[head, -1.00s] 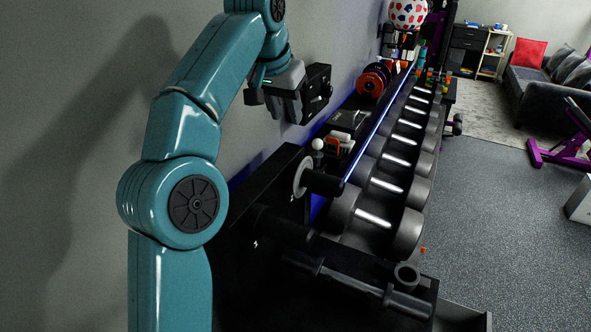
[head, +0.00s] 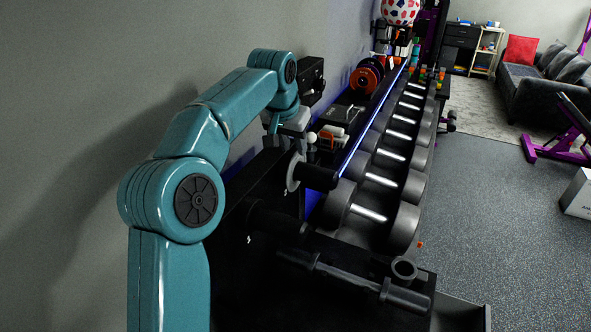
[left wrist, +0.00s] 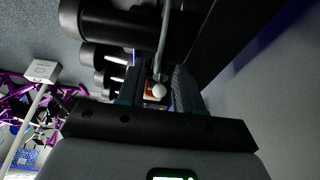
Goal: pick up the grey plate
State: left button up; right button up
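The grey plate (head: 293,172) is a thin disc standing on edge on a dark peg at the near end of the rack. In the left wrist view the plate (left wrist: 163,42) shows edge-on as a narrow grey strip, in line with the gap between the fingers. My left gripper (head: 284,140) is just above the plate, fingers pointing down. In the left wrist view its two fingers (left wrist: 159,80) stand apart, with no grip on the plate. Whether they touch it I cannot tell. My right gripper is not in view.
A row of dumbbells (head: 381,180) runs along the rack away from me. A small white ball (head: 311,138) stands close beside the gripper. The wall (head: 60,120) is near on the left. A dark bar (head: 350,280) lies in front. The floor (head: 490,220) at right is open.

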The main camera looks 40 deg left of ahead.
pick_arm(q)
jog(key=shift+w+d+f, duration=0.15)
jog(key=shift+w+f, duration=0.45)
jog(key=shift+f, duration=0.15)
jog(key=shift+s+a+r, duration=0.15)
jog(key=shift+s+a, duration=0.05)
jog(key=shift+s, duration=0.35)
jog(key=c, duration=0.4)
jog(key=shift+w, duration=0.2)
grip_shut()
jog(key=shift+w+d, duration=0.15)
jog(key=shift+d, duration=0.05)
jog(key=shift+a, duration=0.1)
